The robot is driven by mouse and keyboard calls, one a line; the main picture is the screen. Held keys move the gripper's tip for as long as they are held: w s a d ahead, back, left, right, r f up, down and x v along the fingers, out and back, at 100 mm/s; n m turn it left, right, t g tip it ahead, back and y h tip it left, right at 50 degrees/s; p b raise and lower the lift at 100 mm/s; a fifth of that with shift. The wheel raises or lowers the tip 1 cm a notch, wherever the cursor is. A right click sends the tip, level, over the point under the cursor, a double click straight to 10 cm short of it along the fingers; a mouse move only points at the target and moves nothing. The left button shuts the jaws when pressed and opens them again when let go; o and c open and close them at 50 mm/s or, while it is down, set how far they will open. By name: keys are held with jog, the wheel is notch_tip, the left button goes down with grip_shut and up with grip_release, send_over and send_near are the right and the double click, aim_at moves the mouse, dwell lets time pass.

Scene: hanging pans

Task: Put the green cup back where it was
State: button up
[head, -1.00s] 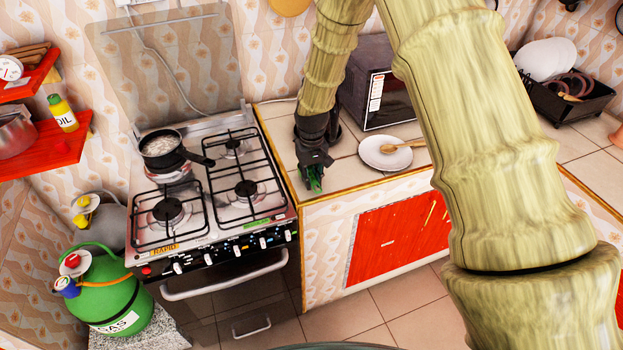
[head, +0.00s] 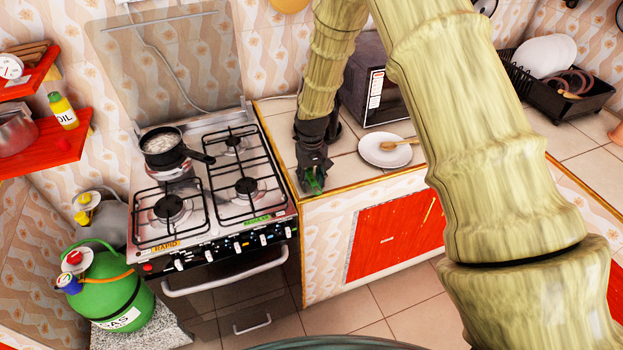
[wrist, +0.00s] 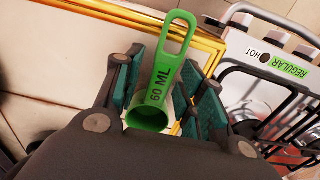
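The green cup is a small measuring cup marked "60 ML" (wrist: 158,84) with a long looped handle. In the wrist view it lies between my gripper's two teal-padded fingers (wrist: 165,95), its round mouth toward me and its handle pointing away over the gold counter edge. The fingers stand apart, with a gap on the right side of the cup; contact on the left is unclear. In the head view my gripper (head: 314,178) is low at the counter's front left corner, and a bit of the green cup (head: 314,183) shows between the fingers. The cup's underside is hidden.
A gas stove (head: 210,190) with a pan (head: 165,146) stands just left of the counter. A white plate with a wooden spoon (head: 385,152) lies right of my gripper, before a microwave (head: 376,85). A black dish rack (head: 570,95) is further right.

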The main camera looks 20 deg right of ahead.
aim_at(312, 179)
notch_tip(312, 179, up, 12)
jog(key=b, duration=0.4)
dwell(0.5)
jog(key=shift+d+r, duration=0.1)
